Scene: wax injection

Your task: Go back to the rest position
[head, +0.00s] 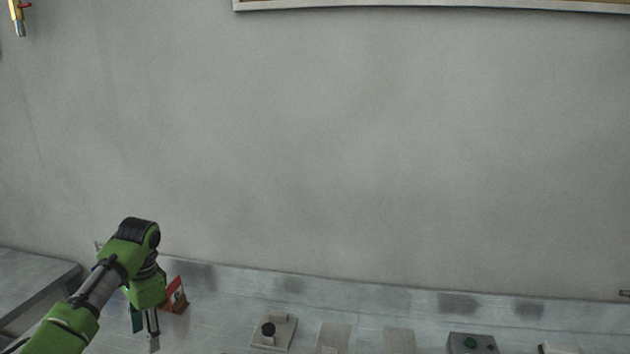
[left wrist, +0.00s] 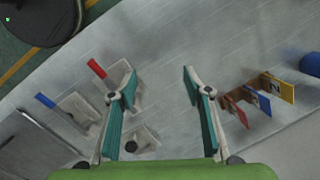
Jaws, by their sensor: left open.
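My left gripper (left wrist: 160,100) is open and empty in the left wrist view, its two teal-padded fingers spread apart above the grey worktop (left wrist: 165,65). In the head view the green left arm comes in from the lower left, and the left gripper (head: 145,330) points down over the left part of the worktop. It hangs beside a small red and brown holder (head: 176,296); I cannot tell whether they touch. My right gripper is in neither view.
The left wrist view shows a red-handled piece (left wrist: 97,69), a blue-handled piece (left wrist: 45,101) and a yellow plate (left wrist: 279,88). The wall (head: 330,150) behind is bare.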

